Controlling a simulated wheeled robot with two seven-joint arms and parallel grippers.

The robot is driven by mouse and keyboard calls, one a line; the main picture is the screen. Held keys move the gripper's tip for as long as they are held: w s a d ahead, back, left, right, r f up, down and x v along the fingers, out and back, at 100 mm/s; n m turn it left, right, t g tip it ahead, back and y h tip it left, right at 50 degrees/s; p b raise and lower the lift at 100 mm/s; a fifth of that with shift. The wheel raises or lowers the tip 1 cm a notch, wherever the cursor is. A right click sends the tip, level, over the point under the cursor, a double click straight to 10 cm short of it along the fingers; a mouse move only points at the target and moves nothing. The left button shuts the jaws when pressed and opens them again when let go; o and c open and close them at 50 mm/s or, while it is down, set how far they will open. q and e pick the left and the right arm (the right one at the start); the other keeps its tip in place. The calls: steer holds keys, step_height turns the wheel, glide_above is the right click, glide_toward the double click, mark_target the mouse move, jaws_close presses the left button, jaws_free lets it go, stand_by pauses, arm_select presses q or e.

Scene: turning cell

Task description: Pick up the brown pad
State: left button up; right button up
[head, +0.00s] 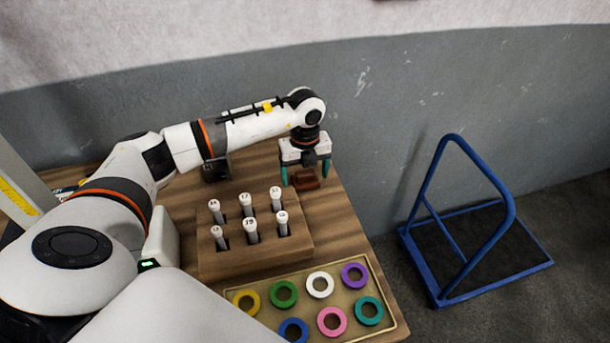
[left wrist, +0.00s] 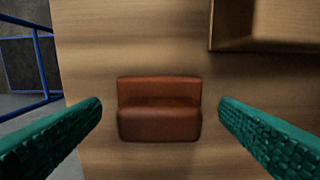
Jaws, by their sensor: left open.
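The brown pad (head: 307,182) lies on the wooden table near its far right edge. In the left wrist view the brown pad (left wrist: 159,108) is a reddish-brown block with a raised back part, centred between the fingers. My left gripper (head: 306,174) points down over the pad with its teal fingers apart. In the left wrist view the open left gripper (left wrist: 160,118) has one finger on each side of the pad, with a gap on both sides. Nothing is between the fingertips but the pad, and no contact shows. My right gripper is not in view.
A wooden block (head: 302,245) with several numbered white pegs stands in front of the pad. A tray (head: 390,318) of coloured rings lies at the table's front right. A blue-framed cart (head: 404,240) stands on the floor to the right. A grey wall (head: 400,100) is behind.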

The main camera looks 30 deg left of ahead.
mark_target(305, 172)
arm_select(q)
steer(key=shift+f, duration=0.1)
steer(key=shift+c, duration=0.6)
steer(key=c, duration=1)
step_height(305, 172, up, 9)
steer(key=shift+r+b, duration=0.1)
steer(key=shift+b, duration=1)
steer(key=shift+r, duration=0.45)
